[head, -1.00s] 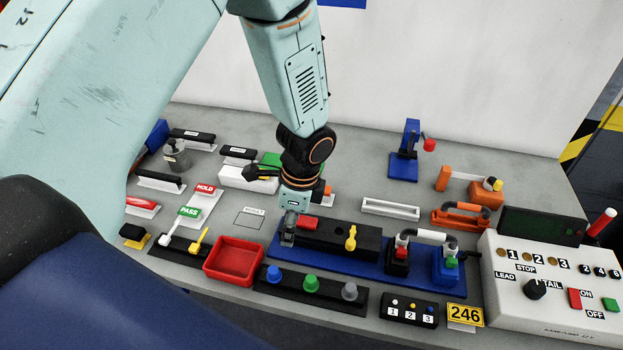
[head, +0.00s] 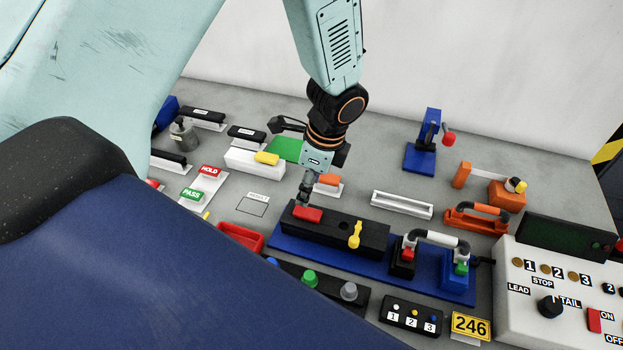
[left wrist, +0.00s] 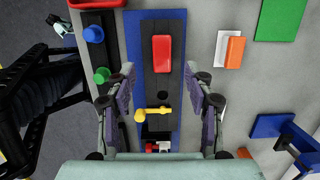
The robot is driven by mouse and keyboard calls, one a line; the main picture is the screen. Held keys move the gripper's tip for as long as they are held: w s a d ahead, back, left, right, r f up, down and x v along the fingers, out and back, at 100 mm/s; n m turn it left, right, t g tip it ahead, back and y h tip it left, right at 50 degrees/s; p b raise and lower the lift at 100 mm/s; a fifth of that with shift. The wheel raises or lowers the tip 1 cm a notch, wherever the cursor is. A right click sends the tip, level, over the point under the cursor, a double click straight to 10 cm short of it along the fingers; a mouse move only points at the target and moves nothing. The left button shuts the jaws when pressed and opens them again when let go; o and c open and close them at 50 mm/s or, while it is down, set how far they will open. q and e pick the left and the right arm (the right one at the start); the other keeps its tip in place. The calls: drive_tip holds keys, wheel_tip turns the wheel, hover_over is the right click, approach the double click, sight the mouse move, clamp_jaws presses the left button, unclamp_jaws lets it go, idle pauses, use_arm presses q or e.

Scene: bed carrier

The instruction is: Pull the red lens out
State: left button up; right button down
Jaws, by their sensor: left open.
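The red lens (head: 308,214) is a small red rounded block. It sits on the left end of a long black block (head: 335,233), which has a yellow lever (head: 355,235) further right. In the left wrist view the red lens (left wrist: 161,54) lies flat on the black strip, ahead of the fingers and roughly centred between them. My left gripper (head: 305,192) points down just behind and above the lens. Its two fingers stand wide apart with nothing between them in the left wrist view (left wrist: 160,78). Whether a finger touches the lens is unclear. My right gripper does not show.
The black block stands on a blue base plate (head: 290,246). A red tray (head: 240,236) and a green knob (head: 309,279) are in front. An orange block (head: 329,179) is close behind.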

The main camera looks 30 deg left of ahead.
sight(308, 212)
use_arm(q)
drive_tip(key=shift+f+b, duration=0.35)
drive_tip(key=shift+f, duration=0.25)
drive_tip(key=b+x, duration=0.3)
drive_tip(key=shift+w+f, duration=0.15)
drive_tip(key=shift+w, duration=0.15)
drive_tip(key=shift+s+d+f+b, duration=0.15)
drive_tip(key=shift+d+f+b, duration=0.05)
drive_tip(key=shift+f+b, duration=0.4)
drive_tip(key=shift+f, duration=0.5)
drive_tip(key=shift+b+x, duration=0.5)
drive_tip(key=shift+x, duration=0.4)
drive_tip(key=shift+d+r, duration=0.15)
drive_tip(key=shift+d, duration=0.1)
drive_tip(key=shift+c, duration=0.4)
drive_tip(key=shift+a, duration=0.15)
drive_tip(key=c, duration=0.5)
clamp_jaws()
drive_tip(key=shift+r, duration=0.1)
drive_tip(key=shift+r+p, duration=0.1)
drive_tip(key=shift+p, duration=0.25)
